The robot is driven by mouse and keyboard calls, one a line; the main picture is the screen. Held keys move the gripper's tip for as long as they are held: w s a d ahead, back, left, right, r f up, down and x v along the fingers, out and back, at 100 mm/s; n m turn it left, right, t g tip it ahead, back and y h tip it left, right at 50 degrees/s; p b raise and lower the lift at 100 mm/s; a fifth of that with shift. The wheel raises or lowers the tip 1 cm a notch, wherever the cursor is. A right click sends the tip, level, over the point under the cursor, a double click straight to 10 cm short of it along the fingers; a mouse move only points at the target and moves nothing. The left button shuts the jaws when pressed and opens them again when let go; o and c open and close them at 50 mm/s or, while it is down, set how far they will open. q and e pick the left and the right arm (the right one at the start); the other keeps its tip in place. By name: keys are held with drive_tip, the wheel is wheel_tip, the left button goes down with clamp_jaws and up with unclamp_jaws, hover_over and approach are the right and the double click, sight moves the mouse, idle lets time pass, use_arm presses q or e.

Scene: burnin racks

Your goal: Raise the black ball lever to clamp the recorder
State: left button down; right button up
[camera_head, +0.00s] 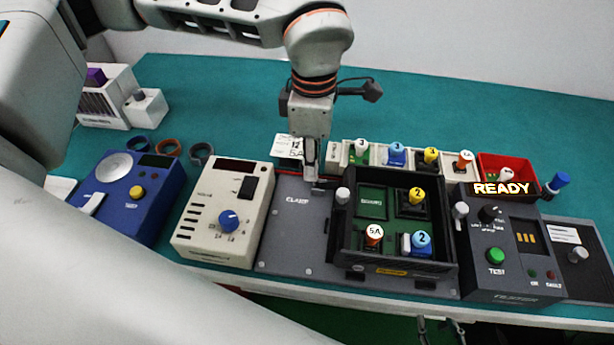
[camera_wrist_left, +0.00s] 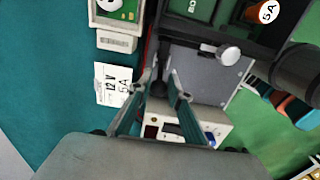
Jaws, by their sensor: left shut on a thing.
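My left gripper (camera_head: 312,178) points down at the far left corner of the dark grey clamp plate (camera_head: 290,235). It is shut on the black ball lever (camera_wrist_left: 158,88), which is mostly hidden between the fingers. In the left wrist view the fingertips (camera_wrist_left: 160,80) close around that dark shape. The recorder (camera_head: 355,262), an open black box with several numbered plugs, sits on the clamp plate, right of the gripper. A light round knob (camera_head: 343,196) stands at its left wall. My right gripper (camera_head: 440,330) shows only as dark finger parts at the bottom edge, cut off.
A cream meter box (camera_head: 210,240) and a blue device (camera_head: 125,205) stand left of the plate. A tester (camera_head: 500,275) stands on the right beneath a READY label. Behind are a row of plugs (camera_head: 397,154), a red bin (camera_head: 505,160) and a 12V 5A card (camera_head: 287,146).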

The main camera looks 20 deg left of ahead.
use_arm(q)
drive_tip(key=shift+w+d, duration=0.1)
drive_tip(key=shift+d, duration=0.2)
drive_tip(key=shift+w+d, duration=0.2)
drive_tip(key=shift+d, duration=0.65)
drive_tip(key=shift+a, duration=0.1)
drive_tip(key=c, duration=2.9)
unclamp_jaws()
drive_tip(key=o, duration=0.9)
drive_tip(key=shift+c, duration=0.2)
drive_tip(key=shift+r, duration=0.1)
